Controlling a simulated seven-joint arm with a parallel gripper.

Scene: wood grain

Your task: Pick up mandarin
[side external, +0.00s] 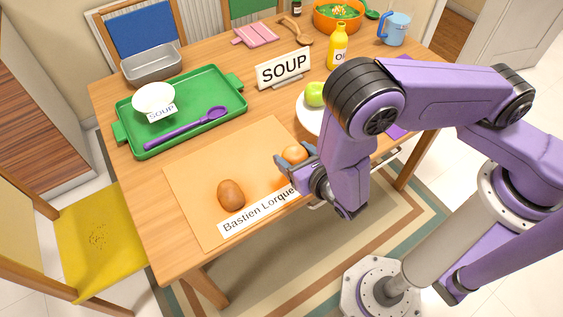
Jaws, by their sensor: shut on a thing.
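The mandarin (293,153) is a small round orange fruit at the right side of the orange placemat. My gripper (295,160) is around it, with grey fingers shut on it. The fingers and the wrist hide part of the fruit. I cannot tell whether the mandarin touches the mat or is raised above it. A second orange patch (280,183) shows just below the fingers; I cannot tell what it is.
A brown roundish item (231,194) and a name card (258,209) lie on the placemat (205,180). A green tray (200,82) with bowl and spoon is left. A green apple (316,94) sits on a white plate (303,117). A SOUP sign (284,68) stands behind.

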